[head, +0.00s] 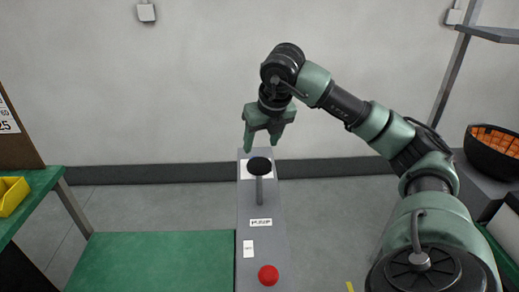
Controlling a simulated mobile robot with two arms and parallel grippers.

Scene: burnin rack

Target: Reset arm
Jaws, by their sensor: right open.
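My right arm comes in from the lower right and arches up to the middle of the head view. My right gripper (262,143) points downward with its fingers apart and nothing between them. In the picture it shows just above a black round knob on a short grey post (259,167). The post stands on a narrow grey panel (247,205) that also bears white labels and a red round button (268,275). I cannot tell how far the fingers are from the knob. My left gripper is not in view.
A green surface (155,262) lies left of the panel. A green bench (37,195) with a yellow bin (12,196) stands at the far left. A black bowl (490,158) of orange pieces is at the right. A grey shelf (493,34) juts in at upper right.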

